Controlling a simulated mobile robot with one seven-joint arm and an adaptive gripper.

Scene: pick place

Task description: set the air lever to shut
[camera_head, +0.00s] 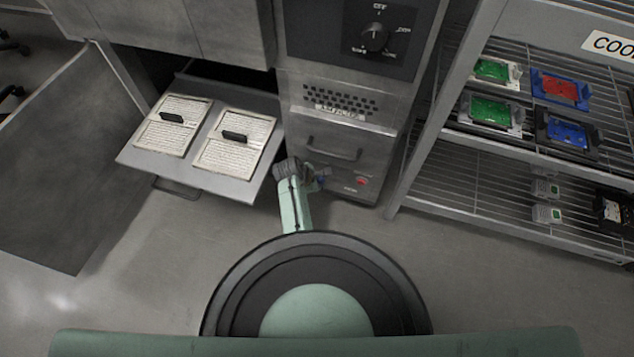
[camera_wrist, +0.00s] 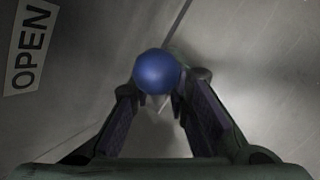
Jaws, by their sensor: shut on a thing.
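The air lever ends in a round blue knob (camera_wrist: 160,71), which sits between my fingertips in the wrist view. Its thin shaft shows just below the knob. My gripper (camera_wrist: 161,92) is shut on the lever, with one finger on each side of the knob. In the head view my gripper (camera_head: 315,177) is at the lower front of the grey cabinet, and only a small blue bit of the knob (camera_head: 321,181) shows beside it. An OPEN label (camera_wrist: 30,47) is on the panel to the left of the knob in the wrist view. No shut label is visible.
A red button (camera_head: 361,182) is on the cabinet right of my gripper. A drawer handle (camera_head: 334,150) is above. A pulled-out tray (camera_head: 190,178) with two filter-like panels is to the left. A wire shelf (camera_head: 480,190) stands at right.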

